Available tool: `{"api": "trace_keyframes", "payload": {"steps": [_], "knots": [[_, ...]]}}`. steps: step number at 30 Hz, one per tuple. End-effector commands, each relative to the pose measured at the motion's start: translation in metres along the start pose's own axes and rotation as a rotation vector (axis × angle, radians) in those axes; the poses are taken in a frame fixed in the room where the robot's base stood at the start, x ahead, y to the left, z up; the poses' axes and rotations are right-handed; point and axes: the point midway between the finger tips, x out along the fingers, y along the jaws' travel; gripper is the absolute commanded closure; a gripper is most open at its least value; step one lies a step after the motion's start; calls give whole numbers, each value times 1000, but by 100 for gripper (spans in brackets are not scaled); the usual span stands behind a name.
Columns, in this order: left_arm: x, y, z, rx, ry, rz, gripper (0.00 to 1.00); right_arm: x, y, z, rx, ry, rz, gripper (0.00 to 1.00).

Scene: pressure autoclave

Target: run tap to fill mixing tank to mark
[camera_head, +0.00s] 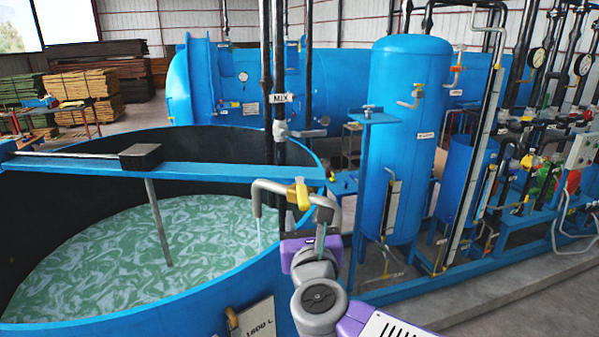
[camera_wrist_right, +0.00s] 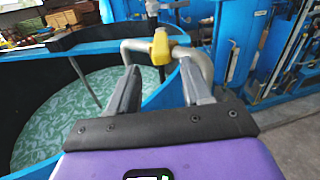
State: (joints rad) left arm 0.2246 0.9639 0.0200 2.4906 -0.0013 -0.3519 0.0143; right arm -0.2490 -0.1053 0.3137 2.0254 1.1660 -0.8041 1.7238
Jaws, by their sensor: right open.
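The mixing tank (camera_head: 150,300) is a large round blue tub at the left, holding swirling green-white liquid (camera_head: 110,245) well below its rim. The tap (camera_head: 268,186) is a bent grey pipe over the tank's right rim, with a yellow handle (camera_head: 298,194). A thin pale stream shows below its spout. The handle also shows in the right wrist view (camera_wrist_right: 160,46). My right gripper (camera_wrist_right: 160,78) is open and empty, its two fingers pointing toward the handle, apart from it. In the head view my right gripper (camera_head: 318,232) is just below the tap. My left gripper is not in view.
A blue beam (camera_head: 220,174) with a black box (camera_head: 141,156) crosses the tank; a rod (camera_head: 157,222) hangs into the liquid. A "1600 L" plate (camera_head: 258,318) is on the tank's outside. A blue upright vessel (camera_head: 405,130) and pipework stand at the right.

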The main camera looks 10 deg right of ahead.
Motion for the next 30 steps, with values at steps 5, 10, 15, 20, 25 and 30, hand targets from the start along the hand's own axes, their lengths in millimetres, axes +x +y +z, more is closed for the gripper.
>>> {"api": "trace_keyframes", "payload": {"steps": [5, 10, 15, 20, 25, 30], "knots": [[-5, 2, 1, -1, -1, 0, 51, 5, -4, 13, 64, -10, -8, 51], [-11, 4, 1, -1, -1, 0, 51, 33, -4, 13, 61, -9, -9, 51], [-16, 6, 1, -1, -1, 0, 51, 57, -4, 13, 59, -9, -8, 51], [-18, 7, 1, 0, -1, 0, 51, 68, -4, 12, 58, -10, -7, 51], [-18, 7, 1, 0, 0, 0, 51, 70, -4, 12, 58, -11, -7, 51], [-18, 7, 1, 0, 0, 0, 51, 70, -4, 12, 58, -11, -7, 60]]}}
